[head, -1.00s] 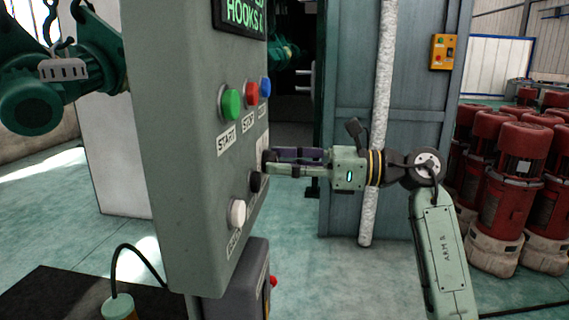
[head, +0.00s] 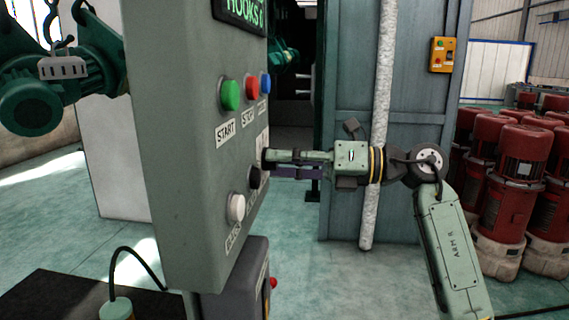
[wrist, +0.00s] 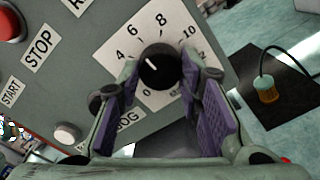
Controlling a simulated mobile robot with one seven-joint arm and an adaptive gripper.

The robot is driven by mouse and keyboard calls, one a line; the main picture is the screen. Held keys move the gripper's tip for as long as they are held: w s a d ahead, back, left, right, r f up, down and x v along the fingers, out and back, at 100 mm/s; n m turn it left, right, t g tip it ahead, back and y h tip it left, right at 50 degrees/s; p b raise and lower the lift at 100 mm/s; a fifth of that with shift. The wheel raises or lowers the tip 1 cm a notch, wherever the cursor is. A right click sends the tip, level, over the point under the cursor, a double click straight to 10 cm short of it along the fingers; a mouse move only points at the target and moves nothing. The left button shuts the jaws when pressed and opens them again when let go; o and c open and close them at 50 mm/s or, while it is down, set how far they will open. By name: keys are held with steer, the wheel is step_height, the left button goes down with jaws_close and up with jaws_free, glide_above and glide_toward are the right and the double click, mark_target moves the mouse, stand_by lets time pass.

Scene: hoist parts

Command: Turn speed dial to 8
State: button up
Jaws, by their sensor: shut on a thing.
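The speed dial is a black knob (wrist: 160,70) on a white scale plate (wrist: 142,82) with numbers around it, seen in the wrist view. Its white mark points to the upper left there, roughly between 4 and 6. In the head view the plate (head: 262,143) shows edge-on on the grey control panel (head: 190,150), and the knob is mostly hidden by the fingers. My gripper (head: 270,160) reaches the panel from the right. In the wrist view its purple-padded fingers (wrist: 172,82) are shut on the knob from both sides.
Green START (head: 230,95), red STOP (head: 252,90) and blue (head: 265,84) buttons sit above the dial. A black button (head: 256,177) and a white button (head: 236,207) are below. Red motors (head: 515,180) stand at right; a white pipe (head: 380,120) stands behind my arm.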

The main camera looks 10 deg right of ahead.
steer(key=shift+r+m, duration=0.1)
steer(key=shift+m, duration=3.9)
steer(key=o, duration=1.2)
steer(key=shift+c, duration=0.2)
steer(key=v, duration=1.2)
